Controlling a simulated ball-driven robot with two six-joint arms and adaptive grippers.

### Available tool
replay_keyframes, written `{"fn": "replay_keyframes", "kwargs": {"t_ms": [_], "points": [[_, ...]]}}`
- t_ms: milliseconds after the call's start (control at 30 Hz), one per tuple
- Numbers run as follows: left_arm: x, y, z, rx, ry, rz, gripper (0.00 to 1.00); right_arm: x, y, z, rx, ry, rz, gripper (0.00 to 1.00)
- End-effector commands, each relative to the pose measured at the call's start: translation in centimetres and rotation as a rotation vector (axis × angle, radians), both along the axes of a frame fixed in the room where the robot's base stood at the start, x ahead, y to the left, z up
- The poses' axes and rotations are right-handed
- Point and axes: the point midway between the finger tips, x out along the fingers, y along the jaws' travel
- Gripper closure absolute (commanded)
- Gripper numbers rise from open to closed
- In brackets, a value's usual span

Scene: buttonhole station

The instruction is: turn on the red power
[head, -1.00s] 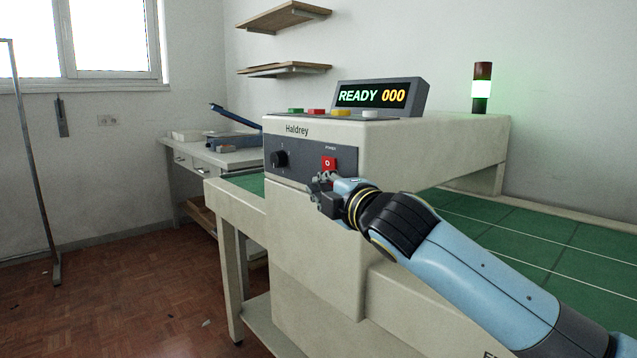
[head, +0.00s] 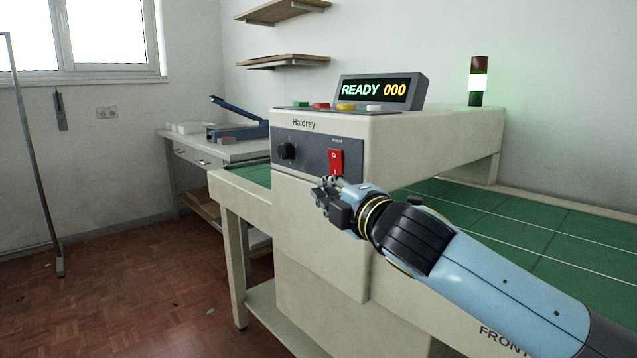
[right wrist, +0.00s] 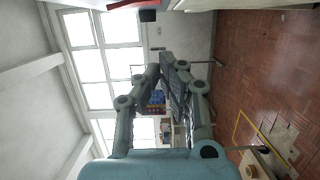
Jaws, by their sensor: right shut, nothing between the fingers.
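The red power switch (head: 335,161) sits on the dark front panel (head: 297,151) of the Haldrey machine, under a small "POWER" label, with a light mark on its upper part. The display (head: 380,91) above reads "READY 000", and the signal tower (head: 478,81) glows in its pale middle section. My right gripper (head: 322,187) is shut and empty, just below and slightly left of the switch, apart from it as far as I can see. In the right wrist view the fingers of my right gripper (right wrist: 176,72) are close together. My left gripper is not in view.
A black knob (head: 287,151) is left of the switch. Several coloured buttons, among them a green one (head: 301,104), line the machine's top edge. The green work surface (head: 520,228) extends right. A side table (head: 215,150) stands behind left.

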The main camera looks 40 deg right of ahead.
Motion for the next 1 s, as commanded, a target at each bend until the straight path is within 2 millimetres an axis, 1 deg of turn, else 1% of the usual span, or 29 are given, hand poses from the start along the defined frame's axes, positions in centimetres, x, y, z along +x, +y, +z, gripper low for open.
{"fn": "replay_keyframes", "kwargs": {"t_ms": [33, 133, 300, 400, 600, 1000], "points": [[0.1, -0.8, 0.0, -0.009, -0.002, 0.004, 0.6, -0.9, 0.2, 0.0, -0.001, 0.001, 0.002, 1.0], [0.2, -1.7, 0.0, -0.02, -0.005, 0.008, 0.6, -2.6, 0.4, -0.1, -0.001, 0.002, 0.001, 1.0], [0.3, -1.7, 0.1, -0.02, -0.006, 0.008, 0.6, -4.8, 0.8, -0.2, -0.001, 0.002, 0.001, 1.0], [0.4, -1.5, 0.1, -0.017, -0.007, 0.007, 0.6, -5.4, 0.9, -0.1, 0.0, 0.0, 0.001, 1.0], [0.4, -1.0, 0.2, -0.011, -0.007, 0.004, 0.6, -5.6, 1.0, -0.1, 0.001, -0.001, 0.0, 1.0], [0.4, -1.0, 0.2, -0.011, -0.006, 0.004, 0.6, -5.6, 1.0, -0.1, 0.001, 0.0, 0.0, 1.0]]}}
